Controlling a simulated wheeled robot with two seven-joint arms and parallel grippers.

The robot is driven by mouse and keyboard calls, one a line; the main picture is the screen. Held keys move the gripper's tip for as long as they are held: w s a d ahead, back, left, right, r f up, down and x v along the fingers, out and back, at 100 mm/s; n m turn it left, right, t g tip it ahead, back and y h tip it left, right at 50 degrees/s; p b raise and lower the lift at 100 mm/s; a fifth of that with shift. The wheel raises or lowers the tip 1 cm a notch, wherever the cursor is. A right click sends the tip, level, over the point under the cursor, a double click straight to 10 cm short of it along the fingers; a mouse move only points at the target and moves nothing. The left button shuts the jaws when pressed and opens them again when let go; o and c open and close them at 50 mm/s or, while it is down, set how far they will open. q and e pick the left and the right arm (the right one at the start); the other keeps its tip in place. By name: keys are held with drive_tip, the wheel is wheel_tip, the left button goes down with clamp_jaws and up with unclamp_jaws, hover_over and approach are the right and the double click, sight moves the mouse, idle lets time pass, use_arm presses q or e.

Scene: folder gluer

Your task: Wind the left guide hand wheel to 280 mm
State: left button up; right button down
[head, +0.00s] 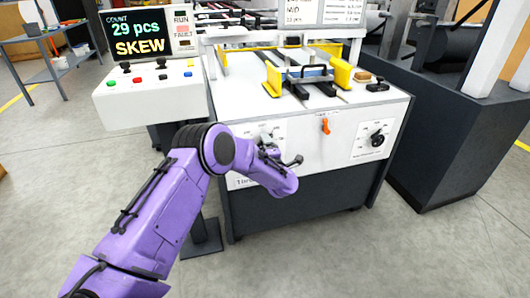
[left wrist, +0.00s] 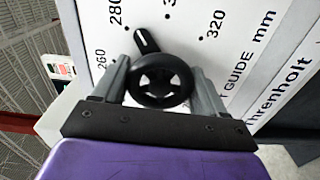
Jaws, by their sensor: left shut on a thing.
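The left guide hand wheel is a black spoked wheel (left wrist: 160,80) on the machine's white front panel. In the left wrist view it sits between the two grey fingers of my left gripper (left wrist: 160,72), which is shut on its rim. A black pointer with a white line (left wrist: 146,41) sticks out past the wheel and points near the 280 mark (left wrist: 115,12), a little to its 300 side. The exact reading is hard to tell. In the head view my purple left arm hides most of this wheel, and my left gripper (head: 268,141) is at the panel. My right gripper is not in view.
A second black dial (head: 377,137) is on the panel's right, with an orange lever (head: 325,125) between. A control box (head: 152,97) with a screen reading "29 pcs SKEW" (head: 139,36) stands left. Yellow guides (head: 342,74) are on top. A dark cabinet (head: 450,130) stands right.

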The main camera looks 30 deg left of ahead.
use_arm(q)
drive_tip(key=shift+f+n+b, duration=0.1)
drive_tip(key=shift+n+b, duration=0.45)
drive_tip(key=shift+n, duration=0.45)
drive_tip(key=o, duration=1)
drive_tip(key=v, duration=1)
drive_tip(key=shift+s+d, duration=0.15)
drive_tip(key=shift+s, duration=0.1)
